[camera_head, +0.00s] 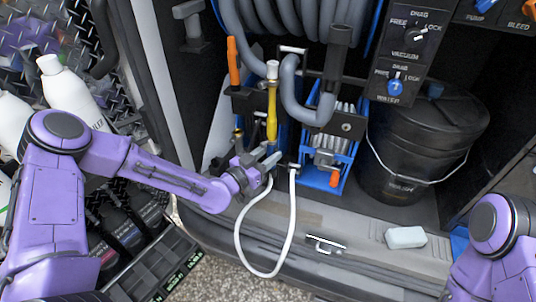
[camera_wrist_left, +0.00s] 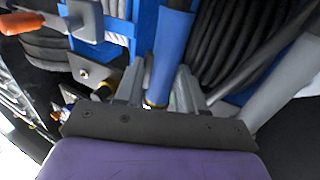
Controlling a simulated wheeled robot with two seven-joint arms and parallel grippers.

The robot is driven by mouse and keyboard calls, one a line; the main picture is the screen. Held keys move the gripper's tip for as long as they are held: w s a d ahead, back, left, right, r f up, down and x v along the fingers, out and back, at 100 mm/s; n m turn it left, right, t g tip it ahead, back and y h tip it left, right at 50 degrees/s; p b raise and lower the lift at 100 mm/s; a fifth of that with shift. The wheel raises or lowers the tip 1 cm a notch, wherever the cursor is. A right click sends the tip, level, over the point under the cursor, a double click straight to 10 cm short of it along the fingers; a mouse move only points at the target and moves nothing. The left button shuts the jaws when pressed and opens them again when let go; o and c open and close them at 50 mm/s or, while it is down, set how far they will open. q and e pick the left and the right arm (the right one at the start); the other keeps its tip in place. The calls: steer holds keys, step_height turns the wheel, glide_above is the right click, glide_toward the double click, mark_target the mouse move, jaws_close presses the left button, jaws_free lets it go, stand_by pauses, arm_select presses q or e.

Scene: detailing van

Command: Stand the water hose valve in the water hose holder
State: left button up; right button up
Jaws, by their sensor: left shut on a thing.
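The blue tube with a yellow end also shows between the fingers in the left wrist view (camera_wrist_left: 157,88). A black bracket (camera_head: 246,102) beside the yellow body may be the water hose holder; I cannot tell whether the valve sits in it. My right gripper is out of view.
A white hose (camera_head: 270,273) loops down over the sill. An orange-handled tool (camera_head: 233,62) stands left of the valve. A blue rack (camera_head: 318,182) with metal pieces is to the right, then a black bucket (camera_head: 420,145). A pale block (camera_head: 405,238) lies on the sill.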

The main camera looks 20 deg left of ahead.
arm_select(q)
steer(key=shift+f+b, duration=0.4)
steer(key=shift+f, duration=0.1)
steer(key=o, duration=0.9)
steer(key=shift+c, duration=0.2)
steer(key=v, duration=1)
steer(key=shift+s+p, duration=0.25)
steer(key=shift+p, duration=0.2)
steer(key=shift+a, duration=0.1)
